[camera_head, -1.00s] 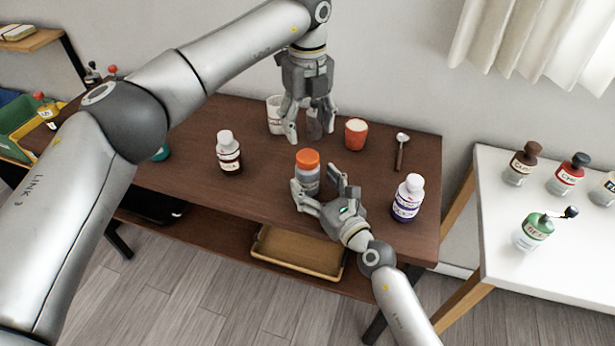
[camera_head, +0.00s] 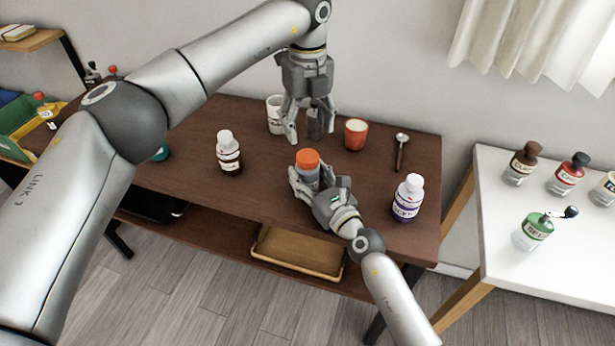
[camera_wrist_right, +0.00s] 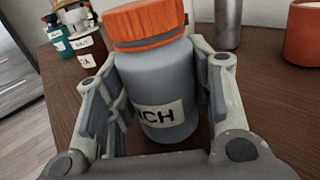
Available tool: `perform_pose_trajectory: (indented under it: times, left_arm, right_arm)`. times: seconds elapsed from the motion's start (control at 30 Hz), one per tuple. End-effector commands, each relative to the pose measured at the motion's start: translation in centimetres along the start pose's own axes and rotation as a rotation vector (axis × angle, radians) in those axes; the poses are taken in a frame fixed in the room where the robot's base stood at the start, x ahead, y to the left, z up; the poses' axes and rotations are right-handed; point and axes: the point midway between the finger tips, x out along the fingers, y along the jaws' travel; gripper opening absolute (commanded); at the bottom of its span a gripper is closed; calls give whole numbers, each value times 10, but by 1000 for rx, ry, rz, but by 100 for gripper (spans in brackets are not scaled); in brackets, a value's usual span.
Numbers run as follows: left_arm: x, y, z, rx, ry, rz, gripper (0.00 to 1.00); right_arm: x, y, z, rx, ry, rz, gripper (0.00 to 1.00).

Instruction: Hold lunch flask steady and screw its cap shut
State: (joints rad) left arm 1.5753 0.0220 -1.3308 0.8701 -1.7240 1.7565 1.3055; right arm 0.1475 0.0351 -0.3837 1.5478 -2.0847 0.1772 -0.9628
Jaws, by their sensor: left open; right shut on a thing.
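The lunch flask (camera_head: 304,175) is a grey-blue bottle with an orange cap (camera_head: 307,158) on its top. It stands upright on the brown table. In the right wrist view the flask (camera_wrist_right: 158,82) has a label ending in "NCH", and its orange cap (camera_wrist_right: 145,22) sits on the neck. My right gripper (camera_head: 309,186) is shut on the flask's body, a finger on either side, below the cap. My left gripper (camera_head: 305,135) is open, pointing down behind the flask, apart from it. Whether the cap is tight cannot be seen.
A white cup (camera_head: 275,114), a grey cylinder (camera_head: 314,126) and an orange cup (camera_head: 355,134) stand near my left gripper. White-capped bottles stand left (camera_head: 229,153) and right (camera_head: 407,199) of the flask. The table's front centre-left is clear.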

Motion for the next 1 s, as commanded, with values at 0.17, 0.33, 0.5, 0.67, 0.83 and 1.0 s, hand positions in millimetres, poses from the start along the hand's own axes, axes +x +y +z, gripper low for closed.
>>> perform_pose_trajectory:
  times: [0.17, 0.33, 0.5, 0.67, 0.83, 1.0]
  left_arm:
    - [0, 0, 0, 0, 0, 0, 61]
    - [0, 0, 0, 0, 0, 1, 61]
    - [0, 0, 0, 0, 0, 0, 61]
    - [6, 0, 0, 0, 2, 1, 61]
    - [30, 1, 0, -1, 3, 3, 61]
    - [57, 1, 0, -1, 3, 2, 61]
  right_arm:
    - [0, 0, 0, 0, 0, 0, 4]
    - [0, 0, 0, 0, 0, 0, 0]
    - [0, 0, 0, 0, 0, 0, 0]
    - [0, 0, 0, 0, 0, 0, 0]
    - [0, 0, 0, 0, 0, 0, 0]
    - [0, 0, 0, -1, 0, 0, 0]
